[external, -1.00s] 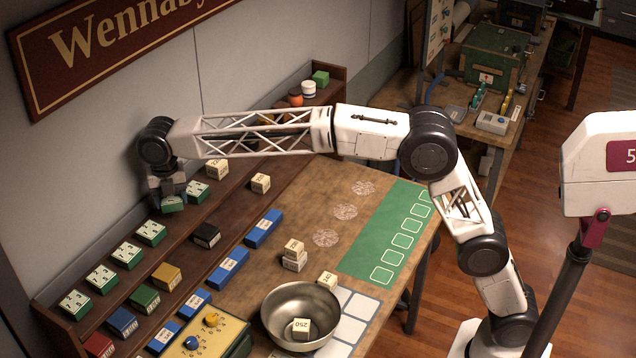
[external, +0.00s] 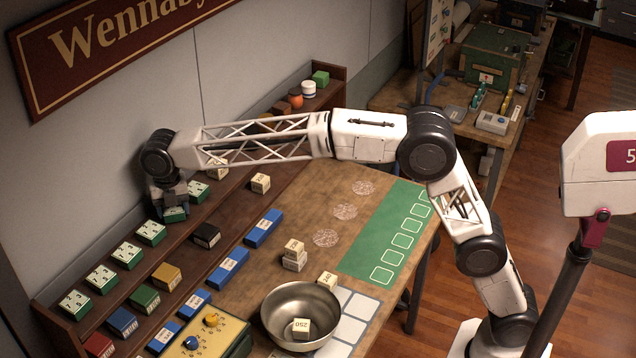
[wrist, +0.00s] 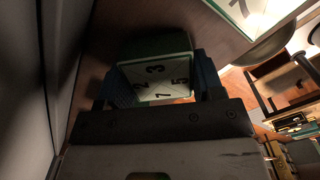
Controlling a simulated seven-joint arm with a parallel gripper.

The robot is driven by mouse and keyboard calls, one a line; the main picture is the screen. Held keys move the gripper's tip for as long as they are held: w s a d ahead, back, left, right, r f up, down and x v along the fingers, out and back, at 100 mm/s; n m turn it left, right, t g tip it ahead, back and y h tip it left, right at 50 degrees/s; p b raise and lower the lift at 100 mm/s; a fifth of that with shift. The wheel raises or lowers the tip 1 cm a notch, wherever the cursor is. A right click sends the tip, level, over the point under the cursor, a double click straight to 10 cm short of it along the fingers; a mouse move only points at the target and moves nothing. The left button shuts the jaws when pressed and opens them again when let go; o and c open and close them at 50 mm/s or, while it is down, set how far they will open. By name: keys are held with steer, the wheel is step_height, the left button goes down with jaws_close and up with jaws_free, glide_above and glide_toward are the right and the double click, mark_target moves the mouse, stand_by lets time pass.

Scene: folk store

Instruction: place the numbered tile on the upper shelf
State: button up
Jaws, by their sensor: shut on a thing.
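My gripper (external: 172,203) is at the upper shelf (external: 178,232) on the left, pointing down. It is shut on a green tile (external: 175,214) with a white numbered face. In the wrist view the held tile (wrist: 160,77) sits between the two blue fingers, and its face shows 2, 3, 5 and 1. In the external view the gripper partly hides it, and I cannot tell if its underside touches the shelf. Similar tiles stand in the same row, one nearer the camera (external: 151,232) and one farther along (external: 198,190).
The wall is close behind the shelf. The step below holds a black box (external: 206,235), a yellow box (external: 167,276) and a cream block (external: 260,183). Blue boxes (external: 263,228) line the table, with a metal bowl (external: 301,345) in front. The table's middle is mostly clear.

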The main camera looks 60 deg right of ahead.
mark_target(173, 207)
steer(key=shift+f, duration=0.15)
steer(key=o, duration=1)
steer(key=shift+r, duration=0.2)
step_height(173, 207, up, 12)
steer(key=shift+d, duration=0.1)
stand_by(0.8)
